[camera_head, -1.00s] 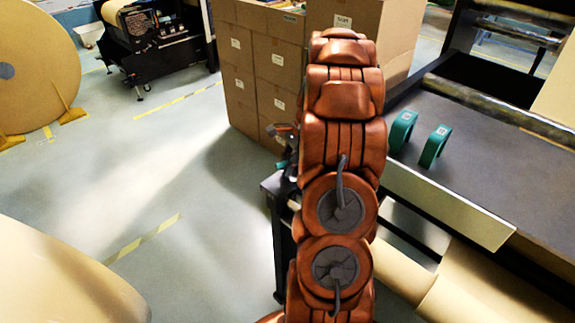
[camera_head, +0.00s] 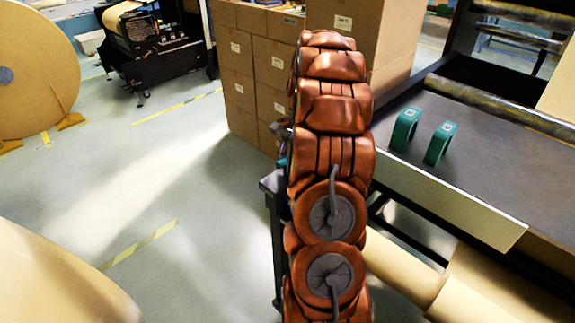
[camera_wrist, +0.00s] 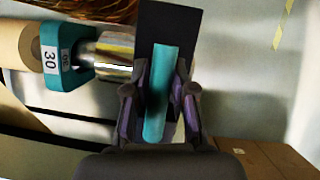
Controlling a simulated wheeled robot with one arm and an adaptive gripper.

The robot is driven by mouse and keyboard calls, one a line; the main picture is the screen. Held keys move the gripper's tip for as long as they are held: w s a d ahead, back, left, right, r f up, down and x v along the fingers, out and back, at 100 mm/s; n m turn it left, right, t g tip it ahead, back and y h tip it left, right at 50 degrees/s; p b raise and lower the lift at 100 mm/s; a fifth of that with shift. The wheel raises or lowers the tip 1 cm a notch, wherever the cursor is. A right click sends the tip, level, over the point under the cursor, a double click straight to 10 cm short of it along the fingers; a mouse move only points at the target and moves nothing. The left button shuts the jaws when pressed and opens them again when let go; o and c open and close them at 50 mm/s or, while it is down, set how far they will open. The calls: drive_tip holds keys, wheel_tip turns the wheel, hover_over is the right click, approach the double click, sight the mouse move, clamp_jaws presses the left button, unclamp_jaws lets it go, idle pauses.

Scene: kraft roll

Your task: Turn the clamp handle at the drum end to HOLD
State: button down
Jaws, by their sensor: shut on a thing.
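In the wrist view the clamp handle is a teal bar (camera_wrist: 158,95), near upright in the picture, in front of a dark plate (camera_wrist: 169,22). My gripper (camera_wrist: 160,92) is shut on it, one finger on each side. A shiny metal cylinder (camera_wrist: 108,55) lies left of the plate. A teal block (camera_wrist: 65,50) marked 30 sits beside the cylinder. I see no HOLD mark, so I cannot tell the handle's setting. In the head view my arm hides the gripper and almost all of the clamp.
In the head view two teal blocks (camera_head: 405,129) (camera_head: 440,143) stand on the dark machine table (camera_head: 490,175) at right. Stacked cartons (camera_head: 240,70) stand behind my arm. A large kraft roll (camera_head: 55,270) is at front left. The floor (camera_head: 150,180) between is clear.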

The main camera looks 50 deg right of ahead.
sight(288, 156)
drive_tip(key=shift+w, duration=0.1)
idle(0.3)
drive_tip(key=c, duration=1)
unclamp_jaws()
drive_tip(key=shift+v, duration=3.7)
drive_tip(key=shift+r, duration=0.1)
